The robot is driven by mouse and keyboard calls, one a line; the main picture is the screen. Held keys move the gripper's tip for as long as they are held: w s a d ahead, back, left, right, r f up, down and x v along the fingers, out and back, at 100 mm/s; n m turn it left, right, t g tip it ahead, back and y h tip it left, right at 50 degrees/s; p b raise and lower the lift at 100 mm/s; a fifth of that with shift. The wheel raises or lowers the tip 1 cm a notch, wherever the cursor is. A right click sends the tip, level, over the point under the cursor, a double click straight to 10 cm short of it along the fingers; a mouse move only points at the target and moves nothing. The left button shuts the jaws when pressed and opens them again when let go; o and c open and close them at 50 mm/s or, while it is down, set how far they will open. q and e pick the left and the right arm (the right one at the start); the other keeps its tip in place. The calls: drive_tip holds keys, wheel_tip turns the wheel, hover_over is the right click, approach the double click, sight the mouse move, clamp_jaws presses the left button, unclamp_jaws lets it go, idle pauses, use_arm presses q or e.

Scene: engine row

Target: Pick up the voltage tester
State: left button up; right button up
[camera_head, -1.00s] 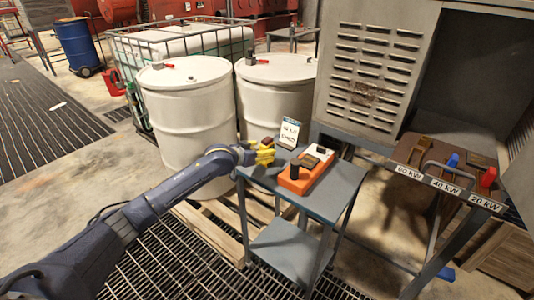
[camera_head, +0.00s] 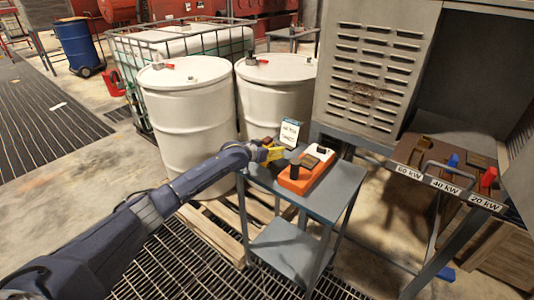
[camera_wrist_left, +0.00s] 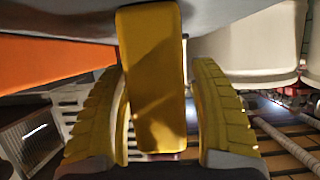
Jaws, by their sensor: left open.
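A yellow upright block, which looks like the voltage tester (camera_wrist_left: 152,75), stands on the grey cart top (camera_head: 335,190) in the upside-down left wrist view. My left gripper (camera_wrist_left: 160,115) is open, with one ribbed yellow finger on each side of the block. I cannot tell whether either finger touches it. In the head view my left gripper (camera_head: 272,151) is at the cart's far left corner, and its fingers and the block are hard to tell apart there. My right gripper is not in view.
An orange case (camera_head: 296,186) with dark and white parts lies on the cart beside my left gripper. A small white sign (camera_head: 290,132) stands behind it. Two white drums (camera_head: 188,115) stand behind the cart. A grey louvred cabinet (camera_head: 372,70) and labelled switches (camera_head: 445,182) are to the right.

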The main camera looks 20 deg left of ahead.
use_arm(q)
drive_tip(key=shift+c, duration=0.4)
clamp_jaws()
idle(0.5)
